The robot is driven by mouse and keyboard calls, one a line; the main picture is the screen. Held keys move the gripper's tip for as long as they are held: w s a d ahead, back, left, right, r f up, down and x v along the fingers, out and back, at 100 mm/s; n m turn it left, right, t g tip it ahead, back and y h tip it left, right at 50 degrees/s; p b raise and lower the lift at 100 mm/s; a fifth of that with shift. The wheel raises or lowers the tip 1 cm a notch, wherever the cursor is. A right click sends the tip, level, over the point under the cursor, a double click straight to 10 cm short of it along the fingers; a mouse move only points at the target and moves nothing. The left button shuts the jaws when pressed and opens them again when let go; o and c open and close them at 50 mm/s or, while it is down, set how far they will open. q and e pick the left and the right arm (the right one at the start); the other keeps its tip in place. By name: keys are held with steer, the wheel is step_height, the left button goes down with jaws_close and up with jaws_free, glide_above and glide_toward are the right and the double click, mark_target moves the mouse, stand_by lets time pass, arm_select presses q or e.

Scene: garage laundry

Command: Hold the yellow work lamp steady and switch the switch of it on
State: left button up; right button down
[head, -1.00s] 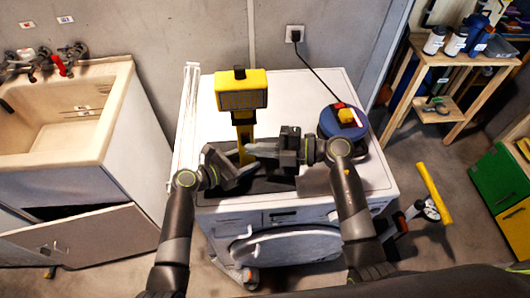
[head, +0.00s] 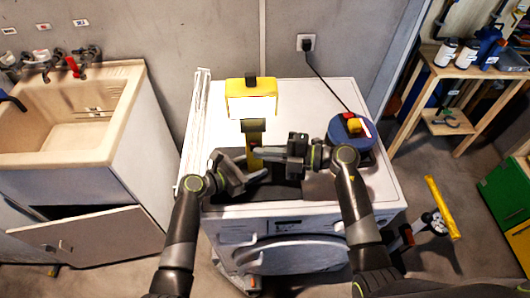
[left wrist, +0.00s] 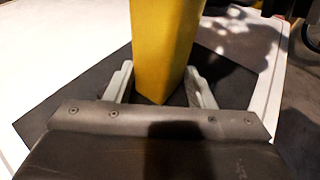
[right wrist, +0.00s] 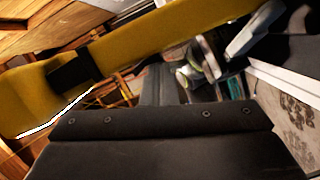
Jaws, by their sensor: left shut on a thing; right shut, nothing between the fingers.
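The yellow work lamp (head: 254,138) stands upright on a dark mat on the washing machine. Its head (head: 234,86) faces me, and its front face is bright white, so it looks lit. A glowing edge of the head also shows in the right wrist view (right wrist: 60,116). My left gripper (head: 252,172) is shut around the lower yellow post; the left wrist view shows the post (left wrist: 163,45) between its fingers. My right gripper (head: 260,153) is shut and empty, its tips close to the post. Whether they touch it I cannot tell. I cannot make out the switch clearly.
A blue round object (head: 340,138) with a red and yellow top sits at the right of the washing machine (head: 300,92). A wall socket (head: 306,42) with a black cord is behind. A sink (head: 110,145) stands left, a wooden shelf (head: 470,70) right.

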steer(key=shift+s, duration=0.1)
steer(key=s+d, duration=0.6)
steer(key=d, duration=0.3)
steer(key=shift+d+r, duration=0.4)
steer(key=shift+s, duration=0.1)
arm_select(q)
steer(key=o, duration=0.8)
